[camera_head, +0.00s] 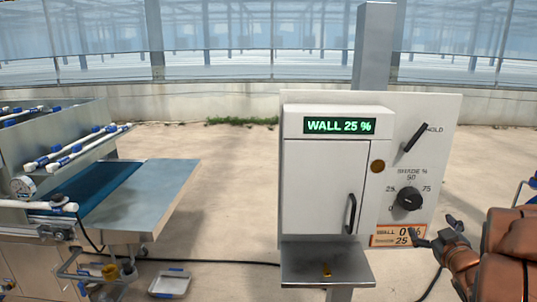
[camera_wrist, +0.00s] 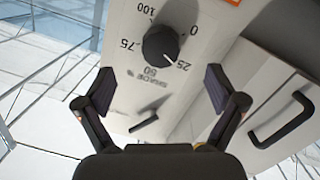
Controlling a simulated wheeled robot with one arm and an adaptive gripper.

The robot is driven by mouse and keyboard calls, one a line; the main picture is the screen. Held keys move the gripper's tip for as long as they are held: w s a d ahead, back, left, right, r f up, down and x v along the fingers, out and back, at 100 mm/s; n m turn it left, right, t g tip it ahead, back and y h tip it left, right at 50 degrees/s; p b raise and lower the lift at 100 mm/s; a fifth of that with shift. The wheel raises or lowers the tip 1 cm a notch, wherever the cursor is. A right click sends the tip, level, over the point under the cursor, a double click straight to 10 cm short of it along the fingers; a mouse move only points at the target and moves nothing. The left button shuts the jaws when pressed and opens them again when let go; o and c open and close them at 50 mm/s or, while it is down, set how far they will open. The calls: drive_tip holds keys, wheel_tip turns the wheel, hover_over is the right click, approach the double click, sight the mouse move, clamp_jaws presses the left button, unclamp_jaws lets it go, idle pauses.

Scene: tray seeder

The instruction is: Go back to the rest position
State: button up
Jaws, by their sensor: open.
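My gripper (camera_head: 437,231) is open and empty, in front of the lower right of the white control panel (camera_head: 437,115). In the wrist view its two fingers (camera_wrist: 160,88) are spread apart, with the black shade knob (camera_wrist: 160,43) beyond them and nothing between them. The knob also shows in the head view (camera_head: 408,199), above and left of the gripper. Its white mark points towards 25 in the wrist view. The display (camera_head: 339,126) reads WALL 25 %. An orange label (camera_head: 398,235) reads wall 0 %, shade 25.
A closed white cabinet door (camera_head: 322,190) with a black handle (camera_head: 351,213) is left of the knob. A lever (camera_head: 414,137) sits above it. A metal shelf (camera_head: 300,265) juts out below. The seeder bench (camera_head: 150,190) stands at left. Concrete floor between is mostly open; a cable crosses it.

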drive_tip(key=s+a+f+m+g+y, duration=0.1)
drive_tip(key=s+a+f+g, duration=0.1)
drive_tip(key=s+a+g, duration=0.4)
drive_tip(key=s+a+f+m+g, duration=0.1)
drive_tip(key=s+a+f+g, duration=0.2)
drive_tip(key=s+a, duration=0.9)
drive_tip(key=s+a+f+m+g+y, duration=0.1)
drive_tip(key=s+a+f+g, duration=0.2)
drive_tip(key=s+a+g, duration=0.6)
drive_tip(key=s, duration=0.9)
drive_tip(key=shift+a+f+y, duration=0.2)
drive_tip(key=shift+y, duration=0.1)
drive_tip(key=shift+s, duration=0.1)
